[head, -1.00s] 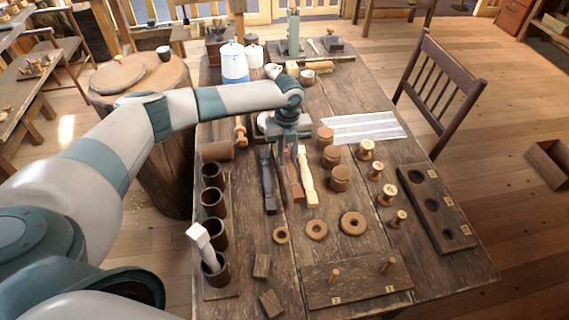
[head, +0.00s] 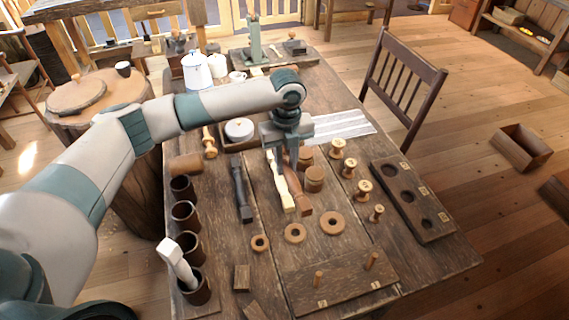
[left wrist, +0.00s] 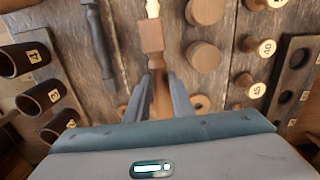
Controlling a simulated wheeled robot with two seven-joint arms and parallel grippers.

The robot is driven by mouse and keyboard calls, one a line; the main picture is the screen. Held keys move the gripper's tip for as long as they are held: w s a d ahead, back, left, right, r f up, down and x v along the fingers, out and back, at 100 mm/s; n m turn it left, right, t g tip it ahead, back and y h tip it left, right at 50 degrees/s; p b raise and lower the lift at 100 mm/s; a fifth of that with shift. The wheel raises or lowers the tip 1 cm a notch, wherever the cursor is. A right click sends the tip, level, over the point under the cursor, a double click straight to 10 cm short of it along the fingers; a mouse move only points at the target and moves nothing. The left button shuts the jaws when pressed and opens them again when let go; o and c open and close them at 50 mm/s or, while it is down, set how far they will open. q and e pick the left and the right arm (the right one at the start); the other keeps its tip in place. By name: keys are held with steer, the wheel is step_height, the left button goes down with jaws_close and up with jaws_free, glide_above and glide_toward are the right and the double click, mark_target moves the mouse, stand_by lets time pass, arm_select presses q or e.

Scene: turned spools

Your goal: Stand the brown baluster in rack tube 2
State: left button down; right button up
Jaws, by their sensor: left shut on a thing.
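My left gripper (head: 287,160) is shut on the brown baluster (head: 304,205), with the fingers around its narrower shaft. In the left wrist view the baluster (left wrist: 151,38) runs between the fingers, its square end up the picture. The cream baluster (head: 286,202) is just left of it, partly hidden by the gripper. The black baluster (head: 241,190) lies farther left. The rack's dark tubes stand in a row at the table's left edge; the nearest tube (head: 196,292) holds a tilted white baluster (head: 176,262). The other tubes look empty. My right gripper is out of view.
Several rings (head: 295,233) and a pegged board (head: 340,280) lie nearer. Spools (head: 364,190) and a holed board (head: 415,203) are at right. A brown cylinder (head: 186,165) lies beyond the tubes.

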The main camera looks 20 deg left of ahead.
mark_target(285, 173)
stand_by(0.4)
arm_select(q)
steer(key=n, duration=0.1)
steer(key=s+r+n, duration=0.1)
steer(key=n, duration=0.1)
steer(key=s+r+n, duration=0.1)
steer(key=n, duration=0.1)
steer(key=shift+s+d+r, duration=0.15)
steer(key=shift+s+d, duration=0.1)
steer(key=shift+d, duration=0.05)
steer(key=s+r+n, duration=0.3)
steer(key=s+n, duration=0.4)
steer(key=n, duration=0.4)
steer(key=s+r+n, duration=0.3)
steer(key=s+n, duration=0.4)
steer(key=n, duration=0.5)
steer(key=shift+s+a+r, duration=0.15)
steer(key=shift+a+r, duration=0.2)
steer(key=shift+a, duration=0.1)
steer(key=shift+d, duration=0.1)
